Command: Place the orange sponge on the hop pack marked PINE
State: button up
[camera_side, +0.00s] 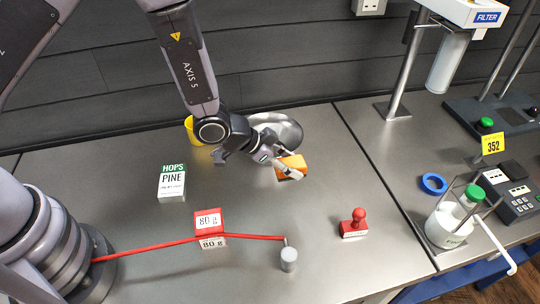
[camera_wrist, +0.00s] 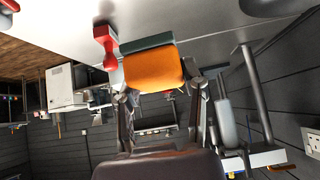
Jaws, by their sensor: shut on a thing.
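The orange sponge (camera_side: 291,165) is between the fingers of my gripper (camera_side: 284,172), right of the middle of the bench. In the wrist view the sponge (camera_wrist: 153,69) has a dark green-grey layer along one side and sits between both fingertips (camera_wrist: 155,88). My gripper is shut on it. I cannot tell whether the sponge touches the bench. The hop pack marked PINE (camera_side: 172,184) is a white box with a green HOPS top, on the bench to the left of my gripper. It is not seen in the wrist view.
A red 80 g block (camera_side: 209,222) stands by a red cord (camera_side: 150,246) that runs to a grey post (camera_side: 288,257). A red stamp (camera_side: 354,224) is at right. A metal bowl (camera_side: 284,128) and yellow container (camera_side: 190,130) stand behind my gripper. Bench between sponge and pack looks clear.

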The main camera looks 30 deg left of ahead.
jog(key=s+a+r, duration=0.2)
jog(key=s, duration=0.1)
jog(key=m+g+h, duration=0.3)
jog(key=m+g, duration=0.3)
jog(key=m, duration=0.3)
send_over(180, 184)
jog(key=a, duration=0.3)
notch_tip(180, 184, down, 2)
notch_tip(180, 184, down, 4)
jog(key=shift+r, duration=0.15)
jog(key=shift+f, duration=2.2)
